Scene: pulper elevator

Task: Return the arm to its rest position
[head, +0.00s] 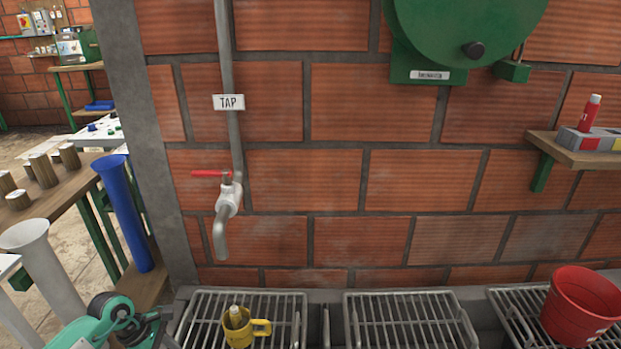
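My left arm comes in at the bottom left corner, with a teal rounded joint and white link. The dark end of my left gripper (160,322) is at the bottom edge, just left of the left metal rack. Its fingers are small and partly cut off, so I cannot tell whether they are open or shut. I see nothing clearly held. It is left of and apart from the yellow mug (240,333), which stands on the left rack (287,308) with a small object in it. My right gripper is not in view.
A tap with a red handle (211,173) hangs from a pipe on the brick wall. The middle rack (400,315) is empty. A red bucket (580,308) stands on the right rack. A blue tube (122,215) and a grey funnel (45,265) stand at left. A wooden shelf (590,155) juts out at right.

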